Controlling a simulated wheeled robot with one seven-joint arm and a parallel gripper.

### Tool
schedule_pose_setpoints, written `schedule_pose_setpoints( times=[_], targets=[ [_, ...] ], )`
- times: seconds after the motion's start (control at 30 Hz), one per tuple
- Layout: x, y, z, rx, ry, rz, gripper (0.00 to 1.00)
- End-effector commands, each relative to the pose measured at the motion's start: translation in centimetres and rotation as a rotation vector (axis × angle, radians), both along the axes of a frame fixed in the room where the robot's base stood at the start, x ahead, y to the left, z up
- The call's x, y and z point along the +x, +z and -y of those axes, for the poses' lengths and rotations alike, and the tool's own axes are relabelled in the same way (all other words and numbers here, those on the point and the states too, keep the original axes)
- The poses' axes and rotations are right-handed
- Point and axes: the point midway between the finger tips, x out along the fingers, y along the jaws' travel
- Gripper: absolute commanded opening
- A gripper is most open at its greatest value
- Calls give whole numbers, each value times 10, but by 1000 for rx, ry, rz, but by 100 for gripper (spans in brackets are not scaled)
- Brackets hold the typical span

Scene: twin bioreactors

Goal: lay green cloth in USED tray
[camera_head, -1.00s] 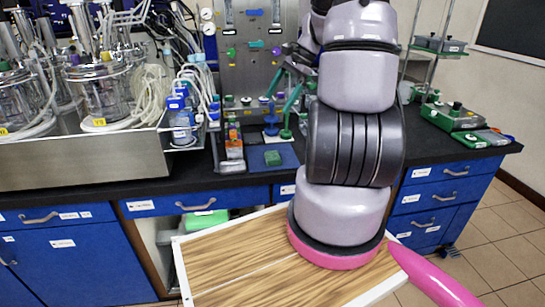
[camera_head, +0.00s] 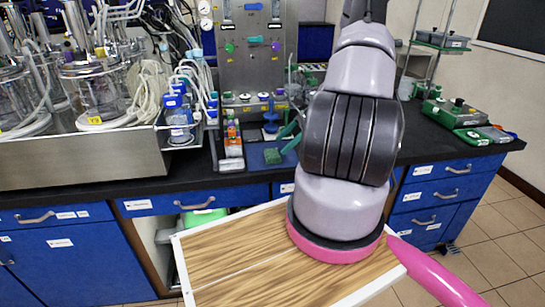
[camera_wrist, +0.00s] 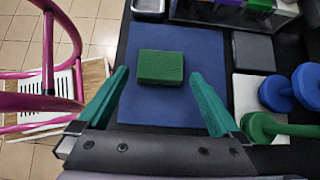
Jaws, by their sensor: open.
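A small, thick green folded cloth or pad (camera_wrist: 160,67) lies flat on a blue mat (camera_wrist: 172,110). In the head view the green cloth (camera_head: 272,156) is on the counter, behind my wooden-topped base. My gripper (camera_wrist: 158,78) is open, with its teal fingers on either side of the cloth in the wrist view and nothing between them that it grips. In the head view a teal finger (camera_head: 290,143) shows just right of the cloth, the rest hidden by my arm. I cannot make out a tray marked USED.
Blue and green knobbed tools (camera_wrist: 278,93) stand close on the right of the mat in the wrist view. A rack of coloured items (camera_head: 232,140) is left of the mat. Glass bioreactor vessels (camera_head: 95,92) with tubing fill the left counter. Green boxes (camera_head: 455,112) stand at right.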

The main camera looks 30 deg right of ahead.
Motion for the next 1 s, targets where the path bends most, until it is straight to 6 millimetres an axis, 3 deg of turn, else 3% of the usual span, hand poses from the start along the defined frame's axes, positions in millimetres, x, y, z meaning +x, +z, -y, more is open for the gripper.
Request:
schedule_pose_setpoints(
  times=[0.33,0.63,0.67,0.8,0.83,0.87,1.0],
  targets=[
    [10,-34,-29,1,2,1,100],
    [11,-39,-32,-2,1,2,100],
    [11,-39,-32,-2,1,2,92],
    [11,-38,-32,-2,1,2,40],
    [11,-38,-32,-2,1,2,40],
    [11,-38,-32,-2,1,2,31],
    [11,-38,-32,-2,1,2,31]
  ],
)
